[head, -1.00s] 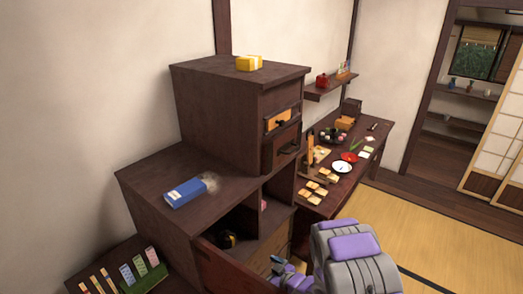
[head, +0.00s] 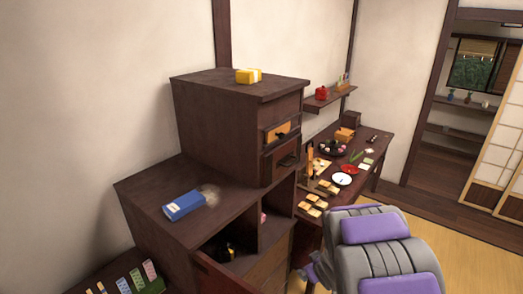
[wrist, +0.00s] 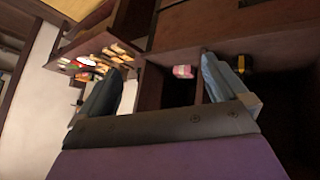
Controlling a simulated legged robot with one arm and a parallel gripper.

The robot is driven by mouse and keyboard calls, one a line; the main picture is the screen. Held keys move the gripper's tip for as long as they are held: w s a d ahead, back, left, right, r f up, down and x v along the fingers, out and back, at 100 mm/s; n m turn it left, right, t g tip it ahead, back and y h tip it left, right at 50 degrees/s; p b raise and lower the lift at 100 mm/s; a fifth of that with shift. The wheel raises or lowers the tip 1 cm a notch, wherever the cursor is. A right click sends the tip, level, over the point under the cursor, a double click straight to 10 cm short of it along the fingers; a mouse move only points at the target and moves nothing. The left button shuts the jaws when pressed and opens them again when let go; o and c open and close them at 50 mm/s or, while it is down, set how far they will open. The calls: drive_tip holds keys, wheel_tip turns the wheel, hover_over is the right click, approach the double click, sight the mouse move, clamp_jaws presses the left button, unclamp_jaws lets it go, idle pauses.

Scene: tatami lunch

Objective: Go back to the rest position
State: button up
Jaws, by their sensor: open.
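My gripper (wrist: 165,88) shows in the wrist view with its two grey-blue fingers spread wide apart and nothing between them. It faces the dark wooden step cabinet (head: 145,205), with a compartment holding a pink item (wrist: 183,72) seen beyond the gap between the fingers. In the head view my grey and purple arm fills the lower right, and the fingertips are hidden there.
A red-brown door (head: 222,275) of the cabinet stands open beside a compartment with a black and yellow item (head: 229,253). A blue box (head: 184,205) lies on the lower top, a yellow box (head: 248,76) on the upper. A low table (head: 375,150) with dishes stands behind; tatami (head: 445,235) is clear at right.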

drive_tip(key=s+d+r+m+g+h, duration=0.35)
drive_tip(key=s+r, duration=0.75)
drive_tip(key=s, duration=0.5)
drive_tip(key=s+a+r+g+y, duration=0.1)
drive_tip(key=s+a+r+g, duration=0.1)
drive_tip(key=s, duration=0.6)
drive_tip(key=s+a+r+m+g+y, duration=0.1)
drive_tip(key=s+a+r+g, duration=0.1)
drive_tip(key=s, duration=0.6)
drive_tip(key=s+a+r+m+g+y, duration=0.1)
drive_tip(key=s+a+r+g, duration=0.1)
drive_tip(key=s, duration=0.7)
drive_tip(key=shift+a+r, duration=0.2)
drive_tip(key=shift+r, duration=0.15)
drive_tip(key=shift+w, duration=0.1)
drive_tip(key=shift+c, duration=0.2)
